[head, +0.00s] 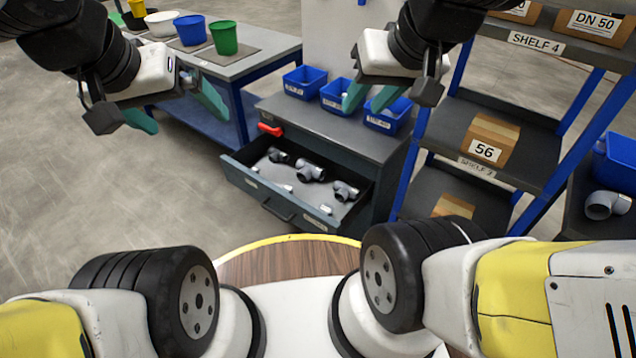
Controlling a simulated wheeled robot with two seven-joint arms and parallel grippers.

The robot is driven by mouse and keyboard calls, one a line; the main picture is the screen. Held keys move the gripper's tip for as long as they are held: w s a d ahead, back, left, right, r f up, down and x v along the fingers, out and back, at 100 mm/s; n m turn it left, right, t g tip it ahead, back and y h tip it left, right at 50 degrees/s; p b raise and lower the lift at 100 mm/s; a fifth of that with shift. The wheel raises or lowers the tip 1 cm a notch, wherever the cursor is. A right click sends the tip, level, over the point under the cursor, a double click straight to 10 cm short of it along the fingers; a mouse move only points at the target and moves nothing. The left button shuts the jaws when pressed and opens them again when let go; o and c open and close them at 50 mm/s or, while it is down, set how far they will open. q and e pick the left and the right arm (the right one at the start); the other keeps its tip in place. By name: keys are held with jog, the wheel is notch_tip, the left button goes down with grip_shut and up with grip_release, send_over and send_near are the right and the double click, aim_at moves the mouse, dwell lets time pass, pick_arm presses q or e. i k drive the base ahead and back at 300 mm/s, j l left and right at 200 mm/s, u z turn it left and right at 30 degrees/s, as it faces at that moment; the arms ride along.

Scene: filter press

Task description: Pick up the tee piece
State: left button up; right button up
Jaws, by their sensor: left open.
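A dark grey pipe fitting (310,171) that looks like a tee piece lies in the open drawer (262,197) of a grey cabinet. Similar fittings lie on either side of it, a small one (278,155) further back and another (345,190) nearer the front right. Their exact shapes are hard to tell at this size. My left gripper (177,112) is open and empty, in the air left of the drawer. My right gripper (370,98) hangs in front of the blue bins on the cabinet top, its teal fingers apart with nothing visible between them.
Blue bins (304,83) stand on the cabinet top (335,132). A red handle-like item (270,130) sits at its left edge. Shelving with boxes (489,141) stands at right. A table with buckets (224,38) is behind left. Floor is free left of the drawer.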

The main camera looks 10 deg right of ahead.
aim_at(307, 170)
jog(key=i+j+z, duration=0.2)
jog(key=i+j, duration=0.2)
jog(key=j, duration=0.25)
jog(key=i+j+z, duration=0.1)
jog(key=j, duration=0.25)
jog(key=i+j, duration=0.25)
jog(key=j, duration=0.15)
jog(key=i+l+z, duration=0.05)
